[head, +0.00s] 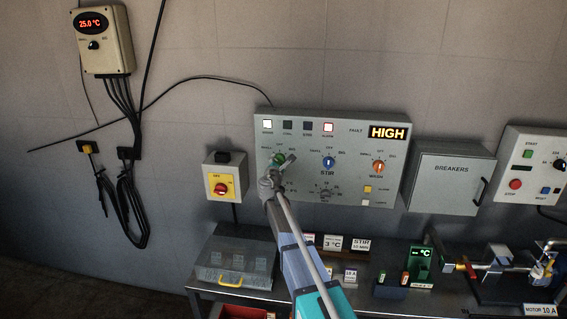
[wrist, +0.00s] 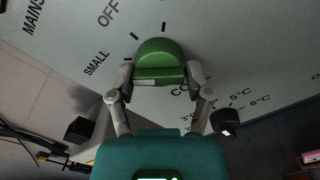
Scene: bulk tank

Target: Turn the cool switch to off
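The cool switch is a green rotary knob (head: 279,158) on the left of the grey control panel (head: 388,143). In the wrist view the green knob (wrist: 158,62) sits between my two fingers, with OFF printed to its upper left and SMALL to its left. COOL is partly hidden behind a finger. My gripper (head: 282,167) is at the knob, and in the wrist view my gripper (wrist: 160,73) has one finger on each side of it. I see no clear gap, but cannot tell if both fingers press on it. I cannot read the knob's setting for sure.
A blue stir knob (head: 328,163) and an orange wash knob (head: 378,167) are to the right on the panel. A red-and-yellow mains switch (head: 220,188) is to the left. Below is a bench with a clear-lidded box (head: 235,262) and small signs.

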